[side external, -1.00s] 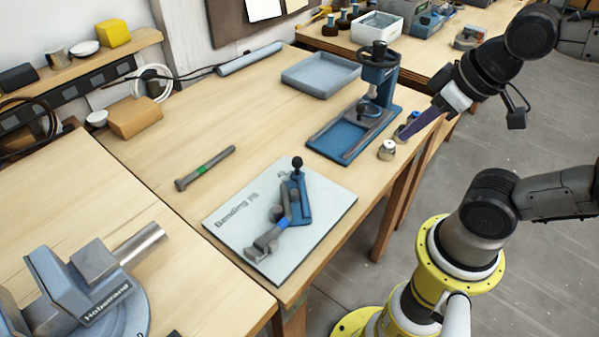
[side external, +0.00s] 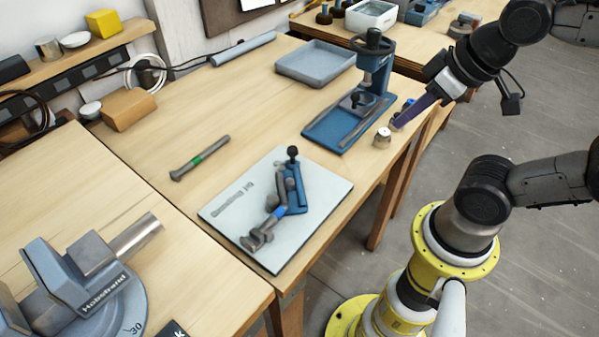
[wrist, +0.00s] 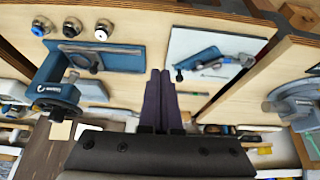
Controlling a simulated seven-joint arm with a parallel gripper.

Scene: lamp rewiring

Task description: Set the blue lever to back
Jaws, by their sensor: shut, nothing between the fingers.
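The bending jig stands on a pale plate (side external: 235,222) near the table's front edge. It has a blue base (side external: 299,193), an upright black knob (side external: 292,152) and a grey lever with a blue band (side external: 279,211). The lever's forked end points toward the lower left in the side view. In the wrist view the jig's blue part (wrist: 200,58) and lever (wrist: 228,61) lie right of my fingers. My gripper (side external: 397,126) is shut and empty, its purple fingers well apart from the jig, by the table's right edge. Its fingers (wrist: 160,73) point ahead in the wrist view.
A blue press (side external: 375,75) and a small metal-topped jar (side external: 382,138) stand close to my gripper. A green-banded bar (side external: 198,158) lies on the table. A grey tray (side external: 315,66) is behind, and a vise (side external: 75,280) is at lower left.

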